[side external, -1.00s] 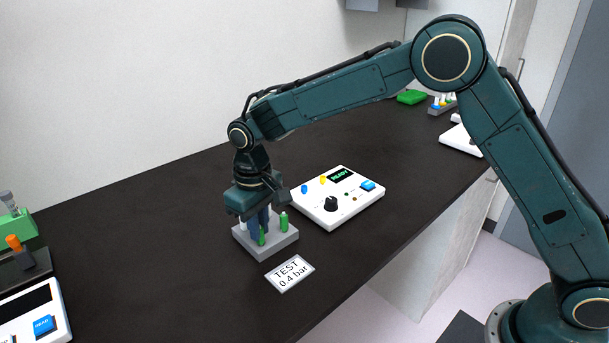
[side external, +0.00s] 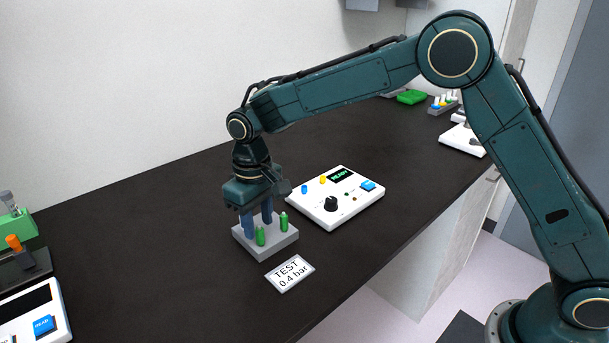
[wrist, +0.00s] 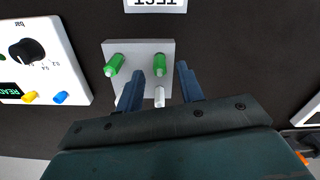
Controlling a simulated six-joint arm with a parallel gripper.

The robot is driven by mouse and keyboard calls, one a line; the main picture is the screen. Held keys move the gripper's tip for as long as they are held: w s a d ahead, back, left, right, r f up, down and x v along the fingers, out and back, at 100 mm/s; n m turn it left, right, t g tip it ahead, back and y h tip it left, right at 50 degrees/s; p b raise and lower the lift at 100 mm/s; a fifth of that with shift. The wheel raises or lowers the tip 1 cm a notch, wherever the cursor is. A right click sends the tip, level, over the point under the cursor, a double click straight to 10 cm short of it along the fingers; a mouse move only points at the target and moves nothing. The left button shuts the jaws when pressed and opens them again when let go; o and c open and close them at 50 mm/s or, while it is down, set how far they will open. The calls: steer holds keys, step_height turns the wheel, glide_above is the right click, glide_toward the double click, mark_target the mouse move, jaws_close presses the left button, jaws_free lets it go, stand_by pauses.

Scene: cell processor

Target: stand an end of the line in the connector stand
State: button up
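The grey block that looks like the connector stand (side external: 279,244) sits on the dark bench below my gripper. Two green connectors stand upright in it, one (side external: 261,237) at the front and one (side external: 284,222) to its right. In the wrist view, the stand (wrist: 110,50) also holds a white connector (wrist: 159,97), which shows in the gap between the fingers. My gripper (wrist: 171,66) is open, its blue fingers apart and pointing down over the stand. Whether a finger touches the white connector cannot be told. No tubing of the line is clearly visible.
A white control box (side external: 345,205) with a knob and display stands just right of the stand. A TEST 0.4 bar card (side external: 290,273) lies in front. Another white device (side external: 35,318) and a green block (side external: 17,229) are at far left. Bare bench lies between.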

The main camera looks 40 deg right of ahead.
step_height(320, 180, up, 12)
stand_by(0.6)
steer(key=shift+r, duration=0.1)
stand_by(0.5)
steer(key=s+d+r+m+t, duration=0.1)
steer(key=s+d+r, duration=0.3)
steer(key=s+d, duration=0.25)
steer(key=s+d+r+t, duration=0.2)
steer(key=s+d+r, duration=0.3)
steer(key=s+d, duration=0.15)
steer(key=s+d+f+t, duration=0.1)
steer(key=s+d+f, duration=0.1)
steer(key=s, duration=0.7)
steer(key=s+d+f+m+t, duration=0.1)
steer(key=s+d+f, duration=0.2)
steer(key=s, duration=0.6)
steer(key=shift+s+d+f+m+t, duration=0.15)
steer(key=shift+d+f+m+t, duration=0.2)
steer(key=shift+d, duration=0.45)
